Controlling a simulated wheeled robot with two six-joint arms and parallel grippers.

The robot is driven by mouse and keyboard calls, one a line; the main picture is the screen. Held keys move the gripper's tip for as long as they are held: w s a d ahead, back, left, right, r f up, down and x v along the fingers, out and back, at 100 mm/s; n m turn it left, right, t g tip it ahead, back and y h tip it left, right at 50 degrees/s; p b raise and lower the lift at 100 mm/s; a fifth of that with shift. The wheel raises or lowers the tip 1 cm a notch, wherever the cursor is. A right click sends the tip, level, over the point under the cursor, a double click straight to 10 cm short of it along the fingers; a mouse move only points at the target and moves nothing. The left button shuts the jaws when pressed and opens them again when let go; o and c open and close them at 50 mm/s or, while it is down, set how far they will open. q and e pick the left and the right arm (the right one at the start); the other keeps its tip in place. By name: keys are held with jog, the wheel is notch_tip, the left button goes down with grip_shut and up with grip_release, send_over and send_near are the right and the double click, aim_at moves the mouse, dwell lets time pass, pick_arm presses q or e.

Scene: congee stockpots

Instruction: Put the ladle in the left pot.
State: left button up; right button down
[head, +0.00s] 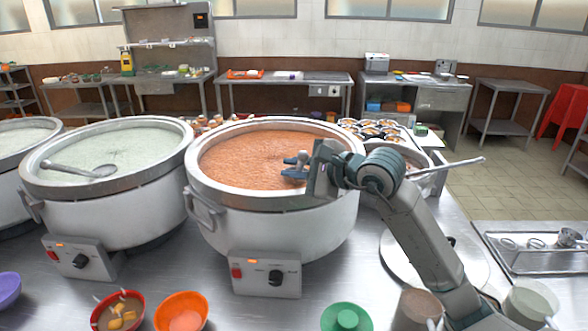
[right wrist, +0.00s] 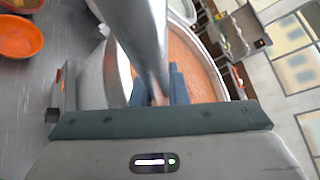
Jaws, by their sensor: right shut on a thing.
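My right gripper (head: 296,168) is over the pot of orange congee (head: 250,160), its fingers pointing left. It is shut on a metal ladle. In the right wrist view, the blurred handle (right wrist: 145,45) runs from the top edge down to the fingers (right wrist: 163,90). The ladle's bowl is hidden or cannot be made out. The pot of pale congee (head: 45,182) stands to the left, with another ladle (head: 88,170) lying in it. My left gripper is not in view.
A further pale pot (head: 18,140) is cut off at the left edge. Several cups (head: 372,128) stand behind my right wrist. A metal tray (head: 540,262) is at right.

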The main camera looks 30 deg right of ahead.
pick_arm(q)
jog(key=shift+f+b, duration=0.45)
jog(key=shift+b, duration=0.05)
pick_arm(e)
jog(key=shift+f, duration=0.3)
jog(key=c, duration=1.3)
grip_release()
jog(key=shift+c, duration=0.2)
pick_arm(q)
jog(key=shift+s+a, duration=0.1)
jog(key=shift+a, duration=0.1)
